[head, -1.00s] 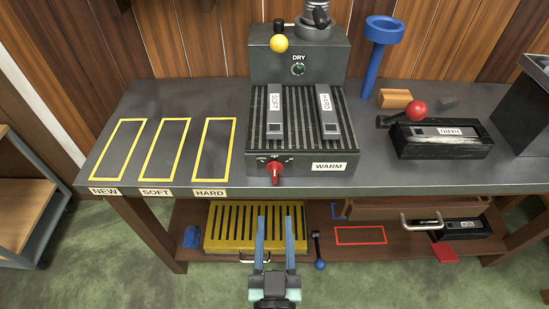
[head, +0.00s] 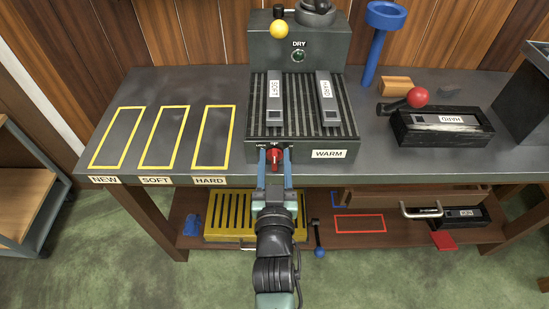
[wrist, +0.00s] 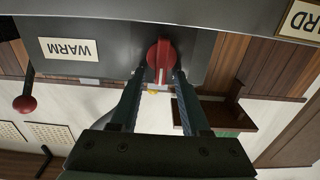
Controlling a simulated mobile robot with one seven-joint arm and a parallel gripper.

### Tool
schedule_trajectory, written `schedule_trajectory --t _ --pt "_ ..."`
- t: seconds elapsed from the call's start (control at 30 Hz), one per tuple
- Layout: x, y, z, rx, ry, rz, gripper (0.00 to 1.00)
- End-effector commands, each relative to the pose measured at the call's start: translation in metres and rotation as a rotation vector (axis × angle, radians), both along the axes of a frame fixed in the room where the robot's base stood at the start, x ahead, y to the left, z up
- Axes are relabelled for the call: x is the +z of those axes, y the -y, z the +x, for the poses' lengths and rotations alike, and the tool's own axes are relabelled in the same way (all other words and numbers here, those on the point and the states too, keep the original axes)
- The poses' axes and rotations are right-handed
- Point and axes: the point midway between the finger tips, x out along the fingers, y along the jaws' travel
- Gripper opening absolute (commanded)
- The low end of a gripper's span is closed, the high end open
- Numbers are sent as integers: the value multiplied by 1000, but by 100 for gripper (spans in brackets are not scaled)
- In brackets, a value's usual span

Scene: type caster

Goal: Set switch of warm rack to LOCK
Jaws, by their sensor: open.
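The warm rack (head: 259,149) is a dark ribbed box on the bench with a WARM label (head: 329,154) on its front. Its red switch (head: 273,159) sits on the front face, left of that label; it also shows in the wrist view (wrist: 161,62). A small label left of the switch appears to read LOCK. My gripper (head: 274,154) is open, with its blue fingers on either side of the red switch. In the wrist view, whether the fingers touch the switch is unclear. The switch's pointer mark looks roughly vertical.
Two grey bars marked SOFT (head: 274,100) and HARD (head: 326,98) lie on the rack. Yellow outlined spaces marked NEW, SOFT and HARD are empty at left. A yellow slotted box (head: 225,220) sits on the shelf below.

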Motion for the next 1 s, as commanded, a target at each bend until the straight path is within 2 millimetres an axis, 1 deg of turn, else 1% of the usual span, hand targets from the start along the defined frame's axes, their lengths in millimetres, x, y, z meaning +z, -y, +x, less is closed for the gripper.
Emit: schedule_trajectory --t 0.27,0.3,0.37,0.5,0.53,0.57,1.0 --pt "0 0 2 0 -1 0 46" --pt "0 0 2 0 -1 0 44" --pt "0 0 2 0 -1 0 34" --pt "-1 0 2 0 -1 0 8" --pt "-1 0 1 0 -2 0 3" --pt "-1 0 1 0 -2 0 0" --pt "-6 0 0 0 -15 -19 0"
